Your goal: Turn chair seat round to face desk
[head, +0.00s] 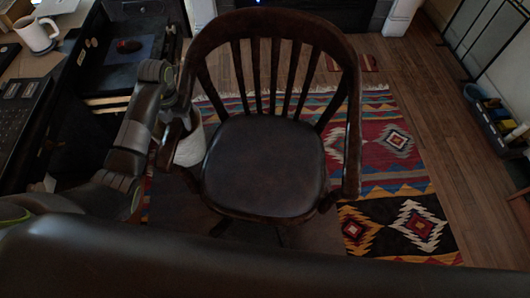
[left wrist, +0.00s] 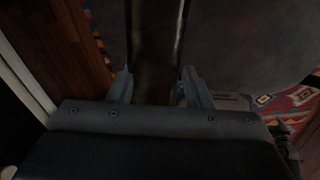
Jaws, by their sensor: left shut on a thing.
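A dark wooden armchair (head: 265,170) with a curved, spindled back stands in the middle of the head view. Its back is on the far side and its seat opens toward me. The dark desk (head: 75,130) is at the left, beside the chair. My left gripper (head: 180,112) is shut on the chair's left-hand armrest. In the left wrist view the armrest (left wrist: 155,40) runs between the two fingers (left wrist: 157,88), with the seat (left wrist: 235,40) to its right. My right gripper does not show.
A white mug (head: 36,35) and a keyboard-like object (head: 22,112) are on the desk. A patterned rug (head: 385,150) lies under and right of the chair. A dark bin (head: 495,120) is by the right wall; wooden floor between is clear.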

